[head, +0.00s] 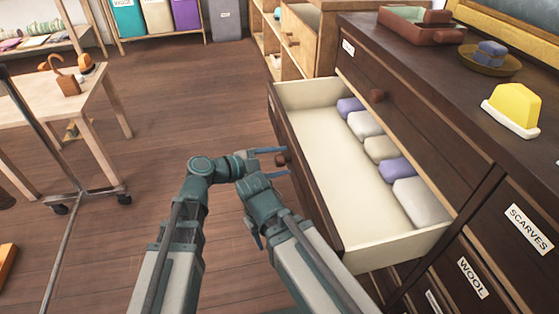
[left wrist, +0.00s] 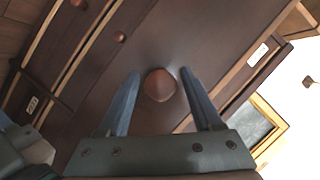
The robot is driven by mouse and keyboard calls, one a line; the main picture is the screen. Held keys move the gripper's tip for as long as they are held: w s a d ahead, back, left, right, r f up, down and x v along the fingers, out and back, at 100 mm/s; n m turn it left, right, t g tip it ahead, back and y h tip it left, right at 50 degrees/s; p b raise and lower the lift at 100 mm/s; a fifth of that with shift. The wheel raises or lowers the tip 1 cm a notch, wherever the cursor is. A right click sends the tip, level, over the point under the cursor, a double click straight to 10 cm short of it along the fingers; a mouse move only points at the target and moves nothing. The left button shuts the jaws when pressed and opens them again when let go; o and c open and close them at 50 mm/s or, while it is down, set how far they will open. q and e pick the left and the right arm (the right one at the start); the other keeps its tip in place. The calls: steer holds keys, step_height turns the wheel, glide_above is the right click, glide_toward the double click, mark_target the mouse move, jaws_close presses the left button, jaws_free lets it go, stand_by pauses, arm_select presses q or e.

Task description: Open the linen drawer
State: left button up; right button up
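A dark wooden drawer stands pulled well out of the dresser in the head view; its pale inside (head: 325,170) shows folded purple and off-white cloths (head: 380,149) along the dresser side. Its front faces left with a round brown knob (head: 281,159). My left gripper (head: 272,162) is at this knob. In the left wrist view its two blue fingers (left wrist: 160,75) stand either side of the knob (left wrist: 160,86), with a small gap on each side. My right arm is beside it, bent; its gripper (head: 256,238) is mostly hidden below the forearm. No label on the open drawer is readable.
The dresser top (head: 450,85) holds a yellow block on a white dish (head: 513,108), a bowl (head: 489,58) and a tray (head: 420,25). Closed drawers below read SCARVES and WOOL. A wooden table (head: 40,105) and a wheeled rack stand left. Floor between is clear.

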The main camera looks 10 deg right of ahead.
arm_select(q)
steer(key=p+v, duration=0.3)
steer(key=v, duration=1)
steer(key=shift+s+a+p, duration=0.15)
steer(key=shift+a+p, duration=0.2)
